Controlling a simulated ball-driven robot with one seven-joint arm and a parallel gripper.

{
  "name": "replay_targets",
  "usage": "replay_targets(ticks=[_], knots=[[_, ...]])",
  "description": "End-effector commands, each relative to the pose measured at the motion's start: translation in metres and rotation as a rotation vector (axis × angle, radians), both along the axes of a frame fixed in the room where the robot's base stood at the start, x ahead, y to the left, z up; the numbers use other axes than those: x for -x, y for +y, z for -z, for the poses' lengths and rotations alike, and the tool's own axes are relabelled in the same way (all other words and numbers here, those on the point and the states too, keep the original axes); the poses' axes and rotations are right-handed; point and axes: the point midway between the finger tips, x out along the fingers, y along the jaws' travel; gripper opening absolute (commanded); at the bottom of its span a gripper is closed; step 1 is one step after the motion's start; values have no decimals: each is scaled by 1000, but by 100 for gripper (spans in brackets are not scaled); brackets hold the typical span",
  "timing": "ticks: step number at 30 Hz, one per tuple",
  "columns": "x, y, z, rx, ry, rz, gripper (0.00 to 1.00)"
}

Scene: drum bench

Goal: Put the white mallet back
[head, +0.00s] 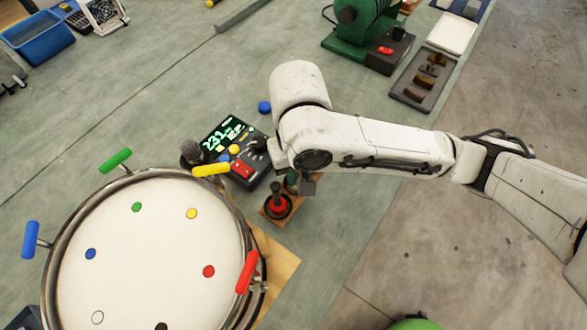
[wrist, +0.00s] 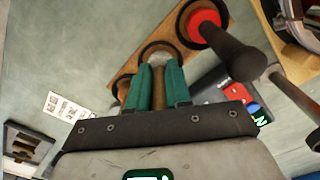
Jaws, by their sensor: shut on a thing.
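My gripper (wrist: 159,82) is shut on the tan handle of the white mallet (wrist: 158,100), between its teal fingers. The mallet's pale head points down at the middle black ring of the wooden rack (wrist: 128,62). I cannot tell whether the head is inside the ring or just above it. A red mallet (wrist: 203,22) with a dark handle stands in the ring beside it; it also shows in the head view (head: 278,203). A third ring (wrist: 117,88) is partly hidden by my gripper. In the head view my gripper (head: 292,182) is over the rack, mostly hidden by my arm.
A drum (head: 150,250) with coloured keys fills the lower left. A black box with a green display (head: 225,140) stands close behind the rack. A blue cap (head: 264,107) lies on the bench. A green machine (head: 365,30) and a dark tray (head: 420,85) are at the back right.

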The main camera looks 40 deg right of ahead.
Motion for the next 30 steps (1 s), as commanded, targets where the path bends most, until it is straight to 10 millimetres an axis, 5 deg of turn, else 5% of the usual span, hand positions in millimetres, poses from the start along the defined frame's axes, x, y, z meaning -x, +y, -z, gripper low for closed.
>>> replay_targets(ticks=[11,12,19,30], knots=[[0,0,3,-1,0,2,0],[0,0,2,0,-1,1,22],[0,0,2,0,-1,1,44],[0,0,-9,0,-3,0,44]])
